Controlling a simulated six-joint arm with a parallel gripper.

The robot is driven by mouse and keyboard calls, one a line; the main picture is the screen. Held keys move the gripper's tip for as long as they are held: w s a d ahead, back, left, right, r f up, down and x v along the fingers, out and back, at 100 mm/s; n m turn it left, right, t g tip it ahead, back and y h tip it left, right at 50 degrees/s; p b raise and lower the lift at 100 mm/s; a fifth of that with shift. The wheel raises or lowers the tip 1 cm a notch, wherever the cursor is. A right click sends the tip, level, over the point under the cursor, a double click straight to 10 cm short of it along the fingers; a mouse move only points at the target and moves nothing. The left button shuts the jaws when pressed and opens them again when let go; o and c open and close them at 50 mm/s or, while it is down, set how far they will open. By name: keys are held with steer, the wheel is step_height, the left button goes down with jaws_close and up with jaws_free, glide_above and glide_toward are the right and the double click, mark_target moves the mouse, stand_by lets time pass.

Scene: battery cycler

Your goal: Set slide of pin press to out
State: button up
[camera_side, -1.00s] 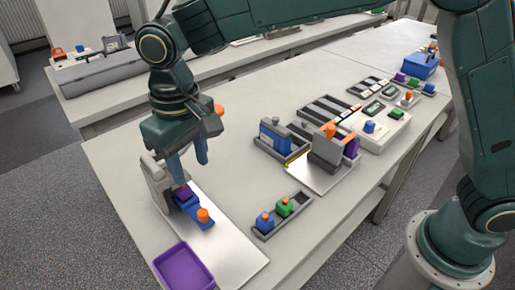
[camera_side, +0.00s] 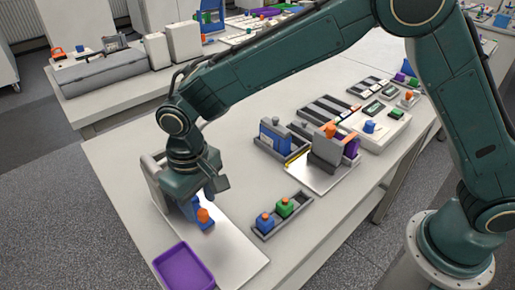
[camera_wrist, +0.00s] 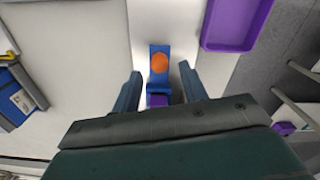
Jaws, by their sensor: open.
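The pin press stands at the near left of the table, with a grey upright frame (camera_side: 153,180) and a metal base plate (camera_side: 233,248). Its blue slide with an orange knob (camera_side: 203,215) shows on the plate, partly hidden by my gripper (camera_side: 202,199). In the wrist view the blue slide (camera_wrist: 160,50) carries the orange knob (camera_wrist: 159,63), and a purple block (camera_wrist: 158,100) sits at its near end. My gripper (camera_wrist: 160,86) is open, with one finger on each side of the slide. I cannot tell whether the fingers touch it.
A purple tray (camera_side: 184,268) lies at the front edge by the plate. A grey holder (camera_side: 281,214) with a blue and a green block stands to the right. A second fixture (camera_side: 325,150) stands farther right. Bare table lies between the press and the back edge.

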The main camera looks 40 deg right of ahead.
mark_target(202, 211)
steer(key=shift+f, duration=1.55)
jaws_close()
